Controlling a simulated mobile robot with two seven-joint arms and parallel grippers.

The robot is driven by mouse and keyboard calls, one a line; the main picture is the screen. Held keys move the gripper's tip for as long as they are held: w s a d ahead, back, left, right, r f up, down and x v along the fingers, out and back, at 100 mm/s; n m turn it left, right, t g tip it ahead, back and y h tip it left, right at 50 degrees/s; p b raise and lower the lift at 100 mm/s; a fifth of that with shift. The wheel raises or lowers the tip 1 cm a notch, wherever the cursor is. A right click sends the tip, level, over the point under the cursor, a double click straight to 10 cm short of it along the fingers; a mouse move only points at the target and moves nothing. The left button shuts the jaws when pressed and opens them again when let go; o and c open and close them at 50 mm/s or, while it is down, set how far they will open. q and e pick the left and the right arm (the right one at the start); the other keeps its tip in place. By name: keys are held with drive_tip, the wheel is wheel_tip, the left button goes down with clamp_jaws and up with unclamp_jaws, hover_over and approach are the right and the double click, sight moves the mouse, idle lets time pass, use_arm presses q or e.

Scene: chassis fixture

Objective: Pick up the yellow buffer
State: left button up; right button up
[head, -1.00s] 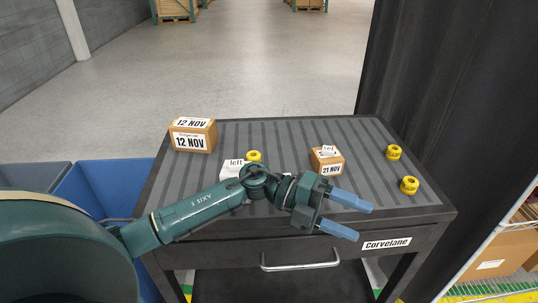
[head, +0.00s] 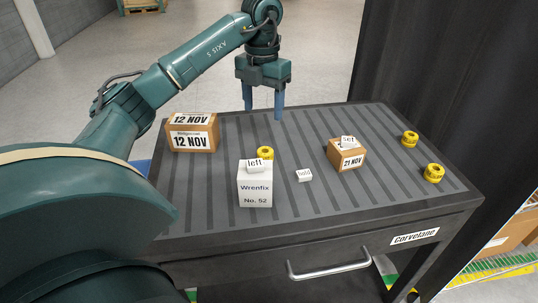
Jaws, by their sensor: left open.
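Three short yellow cylinders with dark centres, which look like the yellow buffers, stand on the striped grey cart top (head: 225,215). One yellow buffer (head: 265,152) is behind the white Wrenfix box (head: 255,187) and partly hidden by it and its "left" tag. Another yellow buffer (head: 410,138) is at the right edge, and a third yellow buffer (head: 433,173) is nearer the front right. My left gripper (head: 264,115) is open and empty, its blue fingers pointing down at the cart's back edge, beyond the first buffer. My right gripper is not in view.
A cardboard box labelled 12 NOV (head: 192,133) stands at the back left. A smaller 21 NOV box (head: 346,155) with a "set" tag stands right of centre. A small white "hold" tag (head: 304,175) lies between. A dark curtain (head: 445,85) hangs behind the right side.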

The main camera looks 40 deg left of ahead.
use_arm(q)
drive_tip(key=b, duration=0.1)
hover_over(265, 148)
wheel_tip(265, 148, down, 6)
drive_tip(key=shift+s+d+f, duration=0.1)
drive_tip(key=shift+f, duration=1)
drive_tip(key=shift+s+d+f, duration=0.15)
drive_tip(key=shift+f, duration=0.95)
drive_tip(key=shift+s+d+f, duration=0.1)
drive_tip(key=shift+f, duration=1)
drive_tip(key=c, duration=1.1)
